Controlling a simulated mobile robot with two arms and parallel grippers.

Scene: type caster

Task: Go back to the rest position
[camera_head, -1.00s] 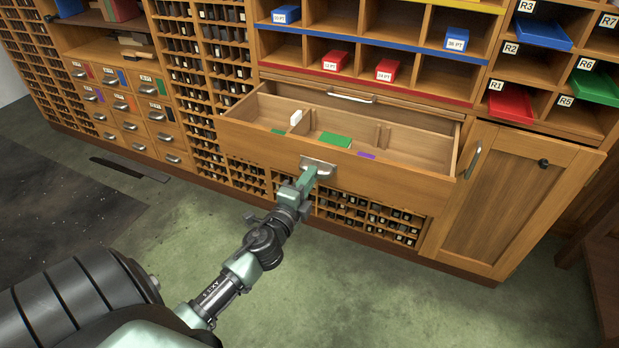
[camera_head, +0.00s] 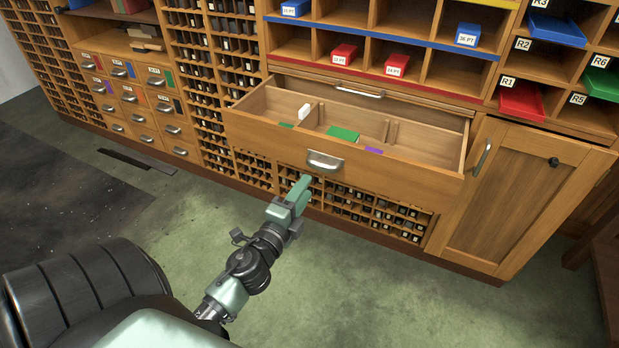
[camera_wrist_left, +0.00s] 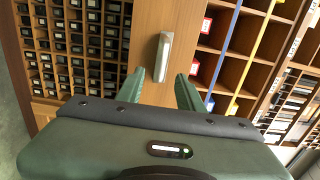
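My left gripper (camera_head: 302,187) is low in front of the wooden cabinet, just below and clear of the open drawer's handle (camera_head: 325,161). In the left wrist view the two green fingers of my left gripper (camera_wrist_left: 162,88) stand apart with nothing between them. The metal handle (camera_wrist_left: 164,56) shows beyond the fingertips, apart from them. The wide wooden drawer (camera_head: 400,172) is pulled out and has dividers inside. My right gripper is not in view.
The drawer holds a white piece (camera_head: 303,111), a green piece (camera_head: 343,133) and a purple piece (camera_head: 373,150). Red trays, such as one (camera_head: 344,54), sit in shelf slots above. A cabinet door (camera_head: 525,195) is at the right. The green floor (camera_head: 370,290) in front is clear.

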